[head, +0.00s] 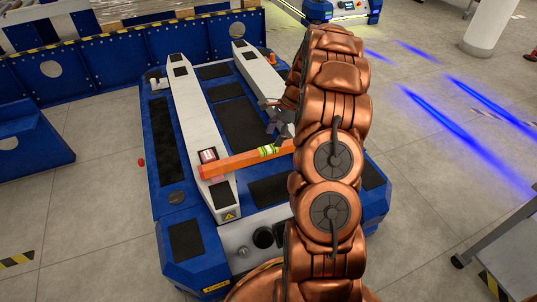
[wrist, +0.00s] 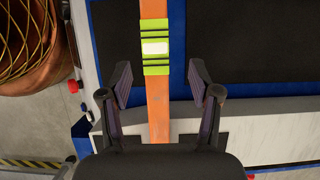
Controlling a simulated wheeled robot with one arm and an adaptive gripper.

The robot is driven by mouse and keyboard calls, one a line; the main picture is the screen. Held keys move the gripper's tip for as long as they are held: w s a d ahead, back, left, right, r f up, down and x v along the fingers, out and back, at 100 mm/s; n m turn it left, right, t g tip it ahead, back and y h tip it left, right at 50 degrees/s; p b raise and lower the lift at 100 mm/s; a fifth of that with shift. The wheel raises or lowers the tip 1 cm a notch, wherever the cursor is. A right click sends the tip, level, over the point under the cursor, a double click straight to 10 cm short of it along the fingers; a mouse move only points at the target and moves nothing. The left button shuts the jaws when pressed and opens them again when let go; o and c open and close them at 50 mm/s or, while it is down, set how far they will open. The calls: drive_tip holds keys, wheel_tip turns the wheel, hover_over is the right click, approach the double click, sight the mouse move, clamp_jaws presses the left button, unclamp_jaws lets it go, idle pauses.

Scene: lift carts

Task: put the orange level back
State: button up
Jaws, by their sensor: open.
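The orange level (head: 235,161) lies across the white rails of the blue lift cart (head: 167,150), its left end on the left rail. A green vial block shows near its visible right end. My arm hides the rest of it in the head view. In the wrist view the level (wrist: 158,105) runs upright through the picture, with its lime-green block and pale window near the top. My gripper (wrist: 159,72) is open, one finger on each side of the level, with gaps on both sides. In the head view my gripper (head: 277,122) is partly hidden by my arm.
The cart has two white rails (head: 195,115) and dark pads. A small dark red-and-white device (head: 208,156) sits on the left rail beside the level's end. Blue framework (head: 120,55) stands behind. A grey cart (head: 505,255) is at the right. Floor between is free.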

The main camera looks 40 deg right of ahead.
sight(269, 148)
drive_tip(key=b+x, duration=0.1)
drive_tip(key=x, duration=0.3)
drive_tip(key=b+x, duration=0.1)
drive_tip(key=x, duration=0.1)
drive_tip(key=shift+s+a+f+b, duration=0.15)
drive_tip(key=shift+s+a+b, duration=0.1)
drive_tip(key=shift+a+b, duration=0.15)
clamp_jaws()
